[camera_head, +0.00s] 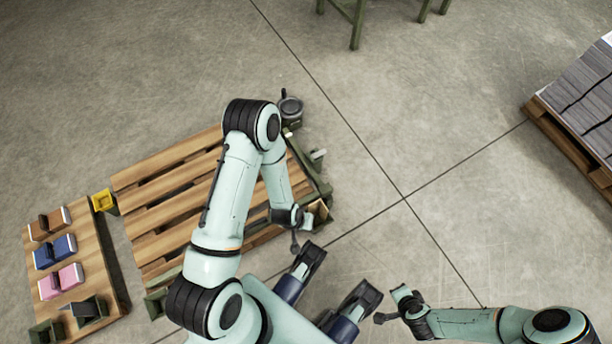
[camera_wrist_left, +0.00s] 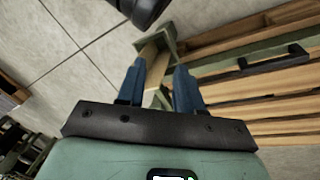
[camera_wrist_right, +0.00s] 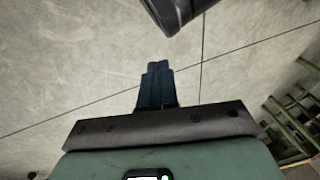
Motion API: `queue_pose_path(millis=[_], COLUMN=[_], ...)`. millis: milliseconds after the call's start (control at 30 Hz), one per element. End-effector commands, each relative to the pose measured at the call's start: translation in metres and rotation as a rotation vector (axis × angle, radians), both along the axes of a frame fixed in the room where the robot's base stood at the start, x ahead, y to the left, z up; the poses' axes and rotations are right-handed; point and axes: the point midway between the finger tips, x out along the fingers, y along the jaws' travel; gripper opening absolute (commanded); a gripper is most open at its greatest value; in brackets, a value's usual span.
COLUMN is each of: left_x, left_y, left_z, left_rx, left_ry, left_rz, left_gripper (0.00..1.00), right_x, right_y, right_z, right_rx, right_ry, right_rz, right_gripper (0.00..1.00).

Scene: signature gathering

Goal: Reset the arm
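My left arm (camera_head: 225,200) reaches out over a wooden slatted table, bent at the elbow, with its gripper (camera_head: 298,220) near the table's right corner. In the left wrist view the left gripper's blue fingers (camera_wrist_left: 160,72) stand apart, with a green-and-wood corner piece (camera_wrist_left: 156,50) showing beyond and between them. No grasped object is clear there. My right arm (camera_head: 480,322) lies low at the bottom right. Its gripper (camera_head: 392,305) is over bare floor. In the right wrist view its blue fingers (camera_wrist_right: 157,68) are together with nothing visible between them.
The slatted table (camera_head: 165,215) lies under and left of my left arm. A smaller wooden table (camera_head: 90,240) holds brown, blue and pink items, and a yellow box (camera_head: 103,201) is beside it. A pallet (camera_head: 570,140) with grey stacks stands at right. The middle floor is clear.

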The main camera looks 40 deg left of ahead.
Motion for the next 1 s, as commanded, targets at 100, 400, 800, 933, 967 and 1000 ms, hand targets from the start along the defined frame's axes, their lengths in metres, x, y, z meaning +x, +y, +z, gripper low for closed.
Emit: queue_pose_path(millis=[100,400,800,933,967,1000], left_x=[-0.002,-0.001,-0.058,-0.08,-0.084,-0.089], left_y=[-0.008,-0.01,-0.036,-0.047,-0.05,-0.053], left_z=[0.012,0.014,0.121,0.162,0.171,0.182], left_rx=[-0.02,-0.022,-0.1,-0.136,-0.144,-0.153], left_ry=[-0.071,-0.089,0.061,0.137,0.155,0.174], left_rz=[-0.062,-0.077,-0.13,-0.156,-0.162,-0.17], left_gripper=[0.36,0.36,0.36,0.36,0.36,0.36], right_x=[0.0,-0.001,-0.057,-0.079,-0.084,-0.088], right_y=[0.0,0.0,0.026,0.038,0.04,0.043], right_z=[0.0,0.0,0.107,0.148,0.157,0.168], right_rx=[0.0,0.001,0.07,0.103,0.11,0.119], right_ry=[0.001,0.002,0.151,0.23,0.247,0.265], right_rz=[0.0,0.001,0.059,0.088,0.095,0.103], right_gripper=[0.0,0.0,0.0,0.0,0.0,0.0])
